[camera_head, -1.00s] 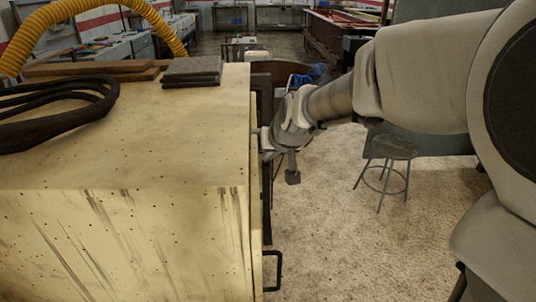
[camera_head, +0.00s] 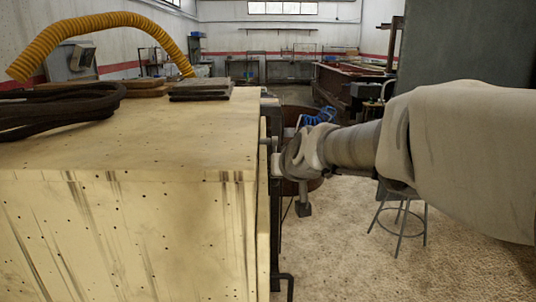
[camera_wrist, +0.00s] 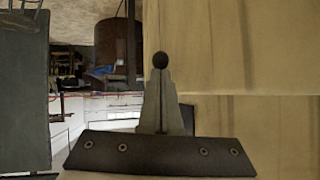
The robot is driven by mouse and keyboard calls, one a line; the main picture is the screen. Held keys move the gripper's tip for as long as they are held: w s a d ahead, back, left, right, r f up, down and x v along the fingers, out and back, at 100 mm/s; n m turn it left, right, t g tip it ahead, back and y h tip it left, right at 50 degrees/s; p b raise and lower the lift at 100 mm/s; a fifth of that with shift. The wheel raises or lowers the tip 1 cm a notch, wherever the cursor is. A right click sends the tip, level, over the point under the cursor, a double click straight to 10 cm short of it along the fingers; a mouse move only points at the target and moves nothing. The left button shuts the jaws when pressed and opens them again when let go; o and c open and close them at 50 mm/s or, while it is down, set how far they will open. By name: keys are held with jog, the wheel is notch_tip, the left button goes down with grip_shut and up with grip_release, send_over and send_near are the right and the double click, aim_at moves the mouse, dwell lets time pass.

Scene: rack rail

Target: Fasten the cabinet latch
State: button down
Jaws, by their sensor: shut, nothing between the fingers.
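The cream wooden cabinet (camera_head: 130,225) fills the left of the head view, its front-right edge seen nearly edge-on. My gripper (camera_head: 268,145) is beside the upper part of that edge; contact cannot be told. In the wrist view my gripper (camera_wrist: 160,72) has its grey fingers together and empty, in front of the cabinet's wood (camera_wrist: 240,50). A dark round knob (camera_wrist: 160,60) shows right at the fingertips; whether it belongs to the latch is unclear. A black handle (camera_head: 286,284) sticks out low on the cabinet's right side. The latch itself is not clearly seen.
Black coiled hose (camera_head: 60,108), dark flat slabs (camera_head: 200,90) and a yellow duct (camera_head: 95,22) are on or above the cabinet top. A stool (camera_head: 400,225) stands right, under my arm. A rusty barrel (camera_wrist: 117,50) is behind. The floor (camera_head: 340,260) between is open.

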jog(key=shift+d+b+x, duration=0.25)
jog(key=shift+b+x, duration=0.3)
jog(key=shift+x, duration=0.65)
jog(key=shift+w, duration=0.1)
jog(key=shift+f, duration=0.15)
